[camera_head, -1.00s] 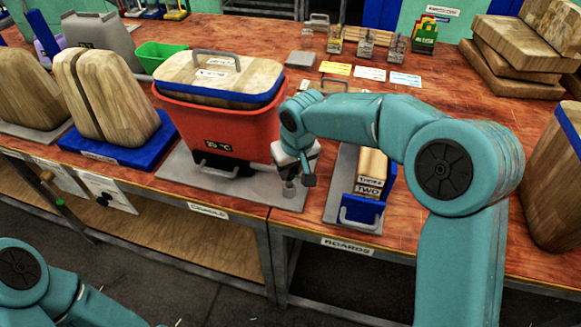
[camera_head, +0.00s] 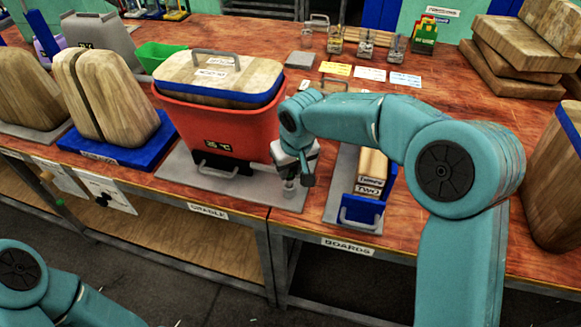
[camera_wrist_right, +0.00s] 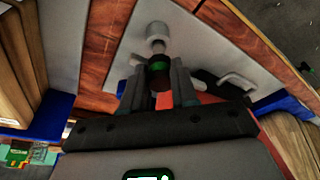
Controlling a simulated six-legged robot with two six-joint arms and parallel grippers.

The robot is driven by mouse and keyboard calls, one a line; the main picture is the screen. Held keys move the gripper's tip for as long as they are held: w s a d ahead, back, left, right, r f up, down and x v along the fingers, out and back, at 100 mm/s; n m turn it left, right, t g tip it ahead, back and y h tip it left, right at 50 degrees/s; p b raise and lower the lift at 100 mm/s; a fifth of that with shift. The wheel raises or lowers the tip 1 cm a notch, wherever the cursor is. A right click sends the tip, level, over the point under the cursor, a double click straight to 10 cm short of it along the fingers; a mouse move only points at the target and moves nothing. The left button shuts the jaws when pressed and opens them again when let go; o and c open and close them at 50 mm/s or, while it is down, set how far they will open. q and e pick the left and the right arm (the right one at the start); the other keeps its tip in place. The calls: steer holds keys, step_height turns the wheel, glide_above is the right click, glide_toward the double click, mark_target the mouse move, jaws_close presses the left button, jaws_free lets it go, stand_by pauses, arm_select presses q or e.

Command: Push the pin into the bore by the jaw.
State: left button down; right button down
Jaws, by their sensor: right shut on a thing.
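The pin (camera_wrist_right: 157,48) is a short grey metal rod with a dark, green-ringed end, seen in the right wrist view. Its dark end lies between the fingers of my right gripper (camera_wrist_right: 158,88), which is shut on it. The rod points at a pale round boss (camera_wrist_right: 157,31) on the grey base plate. The bore's mouth is hidden, so I cannot tell how deep the pin sits. In the head view my right gripper (camera_head: 298,178) points down at the plate's front right corner, beside the red press body (camera_head: 215,125). My left gripper is out of view.
The grey base plate (camera_head: 175,175) carries the red press. A blue holder (camera_head: 362,208) with wooden boards stands close to the right of my gripper. A blue stand with a wooden block (camera_head: 105,100) is at the left. Labelled cards (camera_head: 370,73) lie behind.

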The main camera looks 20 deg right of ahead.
steer(key=shift+f, duration=0.15)
stand_by(0.5)
steer(key=shift+f+b, duration=0.35)
steer(key=shift+b, duration=0.15)
steer(key=shift+f+b, duration=0.75)
steer(key=shift+f, duration=0.2)
steer(key=c, duration=0.8)
jaws_free()
steer(key=shift+s+r, duration=0.1)
steer(key=shift+d, duration=0.1)
steer(key=p+v, duration=0.1)
steer(key=v, duration=1.5)
steer(key=shift+r, duration=0.2)
